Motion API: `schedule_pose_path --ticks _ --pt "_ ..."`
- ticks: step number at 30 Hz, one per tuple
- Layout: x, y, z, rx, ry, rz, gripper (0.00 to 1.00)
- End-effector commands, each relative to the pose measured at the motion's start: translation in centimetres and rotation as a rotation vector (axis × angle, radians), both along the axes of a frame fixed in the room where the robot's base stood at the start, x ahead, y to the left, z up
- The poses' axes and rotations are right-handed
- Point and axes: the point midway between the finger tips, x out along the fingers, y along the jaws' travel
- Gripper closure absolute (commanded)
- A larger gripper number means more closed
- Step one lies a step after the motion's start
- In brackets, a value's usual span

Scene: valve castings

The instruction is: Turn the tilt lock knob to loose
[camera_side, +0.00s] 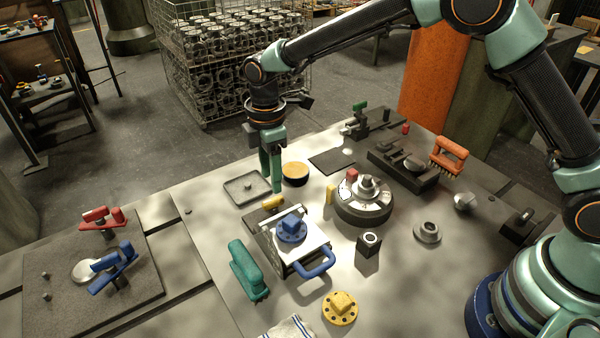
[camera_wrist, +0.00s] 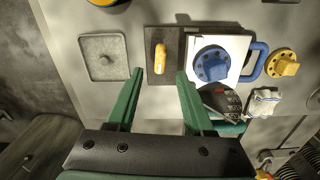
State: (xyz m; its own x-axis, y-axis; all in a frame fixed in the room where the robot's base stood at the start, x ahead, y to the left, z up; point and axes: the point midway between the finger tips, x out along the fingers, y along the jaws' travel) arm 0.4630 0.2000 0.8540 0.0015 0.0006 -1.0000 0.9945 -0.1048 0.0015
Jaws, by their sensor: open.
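A fixture with a pale tilted plate (camera_side: 309,248) stands mid-table. A blue square-topped knob (camera_side: 291,229) with a round flange sits on the plate. A yellow bar-shaped knob (camera_side: 272,202) sits on the dark base (camera_wrist: 163,78) beside the plate. No readable label shows which is the tilt lock knob. My gripper (camera_side: 272,184) is open and empty, pointing down above and behind the yellow bar knob. In the wrist view, this yellow knob (camera_wrist: 160,57) appears ahead between the open fingertips (camera_wrist: 160,72), apart from both. The blue knob (camera_wrist: 211,66) is to their right.
A blue handle (camera_side: 315,263) juts from the plate's front. A square tray (camera_side: 248,188) and a bowl (camera_side: 295,174) are near my gripper.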

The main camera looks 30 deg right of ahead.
Motion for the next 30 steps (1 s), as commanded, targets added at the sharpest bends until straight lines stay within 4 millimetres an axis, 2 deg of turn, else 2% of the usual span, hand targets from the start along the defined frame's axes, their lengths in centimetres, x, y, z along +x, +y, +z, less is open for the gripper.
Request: schedule_pose_path --ticks 3,9,15,25,30 --pt "0.1 0.0 2.5 0.002 -0.004 0.0 0.47" --pt "0.0 0.0 5.2 0.001 -0.002 0.001 0.47" --pt "0.0 0.0 6.2 0.001 -0.001 0.001 0.47" --pt "0.0 -0.2 6.4 0.002 -0.004 -0.01 0.47" --pt "-0.6 -2.3 9.0 0.021 -0.044 -0.129 0.47"
